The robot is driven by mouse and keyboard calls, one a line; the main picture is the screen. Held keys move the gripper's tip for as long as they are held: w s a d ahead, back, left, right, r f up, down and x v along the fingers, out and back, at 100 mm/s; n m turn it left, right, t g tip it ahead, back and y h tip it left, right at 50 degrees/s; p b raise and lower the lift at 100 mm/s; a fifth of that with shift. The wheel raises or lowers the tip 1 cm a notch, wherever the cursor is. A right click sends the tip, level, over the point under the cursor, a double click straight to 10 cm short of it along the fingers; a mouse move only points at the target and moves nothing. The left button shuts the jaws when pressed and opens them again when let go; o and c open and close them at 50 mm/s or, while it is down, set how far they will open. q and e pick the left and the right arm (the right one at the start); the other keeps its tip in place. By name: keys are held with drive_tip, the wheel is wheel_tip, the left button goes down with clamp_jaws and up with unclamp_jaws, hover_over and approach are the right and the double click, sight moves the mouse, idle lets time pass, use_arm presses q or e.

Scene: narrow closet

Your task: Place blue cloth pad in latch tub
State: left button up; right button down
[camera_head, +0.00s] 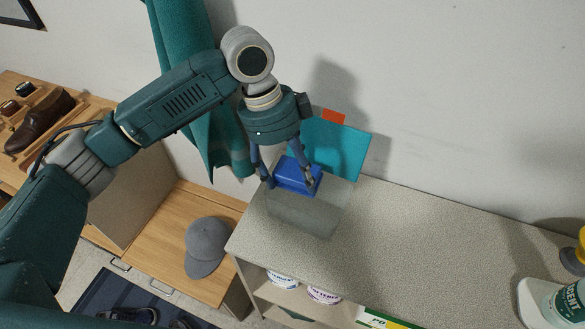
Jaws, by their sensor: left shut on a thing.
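The blue cloth pad (292,174) is between the fingers of my left gripper (289,182), which is shut on it. The latch tub (308,217) is a clear, see-through box on the speckled grey counter, near its left end. Its teal lid (347,153) stands open at the back, with an orange latch (333,116) on its top edge. In the picture the pad overlaps the back part of the tub. I cannot tell whether it is above the rim or partly inside. My right gripper is not in view.
The counter (430,240) is bare to the right of the tub, up to a white-and-green bottle (567,303) and a yellow-topped item (574,260). A teal cloth (190,50) hangs behind my left arm. A grey cap (206,246) lies on the lower wooden bench.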

use_arm(q)
drive_tip(key=shift+f, duration=0.15)
drive_tip(key=shift+f, duration=0.4)
drive_tip(key=o, duration=1.1)
drive_tip(key=shift+o, duration=0.2)
drive_tip(key=shift+r, duration=0.5)
drive_tip(key=b+v, duration=0.3)
drive_tip(key=v, duration=0.9)
